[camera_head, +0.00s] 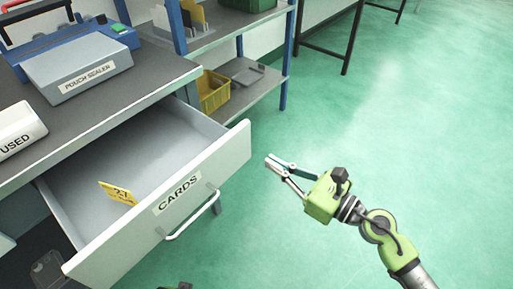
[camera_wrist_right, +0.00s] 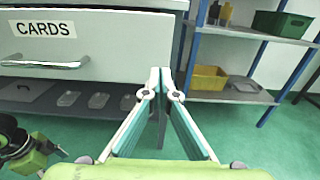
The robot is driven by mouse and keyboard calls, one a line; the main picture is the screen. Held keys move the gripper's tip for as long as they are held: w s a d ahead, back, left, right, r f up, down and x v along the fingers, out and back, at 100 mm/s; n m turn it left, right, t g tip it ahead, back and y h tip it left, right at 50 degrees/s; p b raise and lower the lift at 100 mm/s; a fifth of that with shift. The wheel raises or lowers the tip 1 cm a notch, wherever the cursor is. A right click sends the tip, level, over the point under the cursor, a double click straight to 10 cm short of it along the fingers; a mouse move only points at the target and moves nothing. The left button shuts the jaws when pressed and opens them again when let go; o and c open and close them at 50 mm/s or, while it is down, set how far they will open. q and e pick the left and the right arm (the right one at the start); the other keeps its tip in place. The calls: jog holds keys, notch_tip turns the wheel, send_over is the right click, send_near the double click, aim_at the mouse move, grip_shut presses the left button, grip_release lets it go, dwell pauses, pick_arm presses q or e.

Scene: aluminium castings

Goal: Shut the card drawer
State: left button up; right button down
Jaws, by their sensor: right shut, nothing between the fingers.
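The card drawer (camera_head: 228,164) is pulled well out from under the grey worktop, its white front labelled CARDS. A metal bar handle (camera_head: 190,219) is on the front; in the right wrist view the handle (camera_wrist_right: 45,64) is at the left. A yellow card marked 27 (camera_head: 118,192) stands tilted inside the otherwise bare drawer. My right gripper (camera_head: 269,161) is shut and empty, to the right of the drawer front and apart from it. In the right wrist view, its fingertips (camera_wrist_right: 160,72) meet before the drawer front's right part. Part of my left arm shows at that view's lower left; its fingers are unclear.
A pouch sealer (camera_head: 85,70) and a box marked USED (camera_head: 18,130) sit on the worktop (camera_head: 130,97). A blue-framed shelf with a yellow crate (camera_head: 213,92) stands behind the drawer. Clear trays (camera_wrist_right: 68,98) lie below the drawer. The green floor at right is clear.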

aim_at(247, 147)
jog(key=x, duration=0.4)
jog(key=shift+w+a+r+p, duration=0.1)
jog(key=shift+w+a+p, duration=0.15)
jog(key=shift+w+p, duration=0.1)
pick_arm(q)
jog(key=shift+s+a+f, duration=0.1)
jog(key=shift+s+f, duration=0.35)
jog(key=shift+f, duration=0.45)
jog(key=shift+s+f, duration=0.4)
jog(key=shift+f, duration=0.45)
pick_arm(e)
jog(key=shift+w+a, duration=0.4)
jog(key=shift+a, duration=0.15)
